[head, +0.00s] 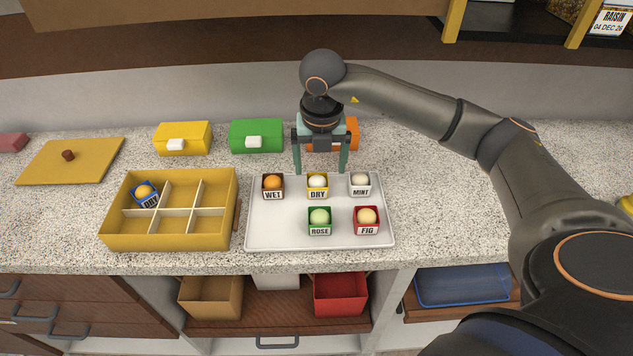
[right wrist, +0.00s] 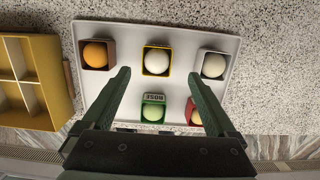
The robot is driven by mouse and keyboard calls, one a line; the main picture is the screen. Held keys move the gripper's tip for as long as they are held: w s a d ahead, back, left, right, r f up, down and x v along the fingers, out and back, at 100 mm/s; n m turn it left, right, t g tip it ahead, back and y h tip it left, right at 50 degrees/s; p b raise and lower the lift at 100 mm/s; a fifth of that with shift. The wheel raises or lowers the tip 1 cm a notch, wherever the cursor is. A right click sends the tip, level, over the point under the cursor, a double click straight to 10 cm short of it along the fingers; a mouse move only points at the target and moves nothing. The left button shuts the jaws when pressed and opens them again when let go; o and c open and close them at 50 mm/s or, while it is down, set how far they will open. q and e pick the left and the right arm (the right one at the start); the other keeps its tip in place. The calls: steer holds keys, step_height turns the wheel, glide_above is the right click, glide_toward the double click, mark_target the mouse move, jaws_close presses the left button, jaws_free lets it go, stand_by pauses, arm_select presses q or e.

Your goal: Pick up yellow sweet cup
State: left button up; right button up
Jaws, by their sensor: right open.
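The yellow sweet cup (head: 317,186) stands upright in the middle of the back row on the white tray (head: 275,238). It is labelled DRY and holds a pale round sweet. My right gripper (head: 320,172) is open and empty above the back of the tray, its fingers pointing down on either side of the yellow cup's line. In the right wrist view the yellow cup (right wrist: 156,61) appears just beyond and between the fingertips (right wrist: 158,77). I cannot tell the exact height gap. My left gripper is not in view.
An orange-sweet WET cup (head: 273,186) and a white MINT cup (head: 360,184) flank it. Green ROSE (head: 319,221) and red FIG (head: 367,220) cups stand in front. A yellow divided box (head: 118,235) at left holds a blue cup (head: 146,195). Closed boxes (head: 182,138) line the back.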

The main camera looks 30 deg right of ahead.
mark_target(317, 177)
steer(key=f, duration=0.3)
steer(key=w+f+p, duration=0.1)
steer(key=f, duration=0.2)
steer(key=shift+w+f, duration=0.15)
steer(key=shift+f, duration=0.1)
steer(key=c, duration=1.5)
steer(key=shift+o, duration=0.2)
steer(key=shift+r, duration=0.15)
steer(key=shift+r, duration=0.55)
steer(key=s+a+r+b, duration=0.2)
steer(key=s+a+r, duration=0.6)
steer(key=a+r, duration=0.3)
steer(key=shift+a+r, duration=0.25)
steer(key=shift+r, duration=0.1)
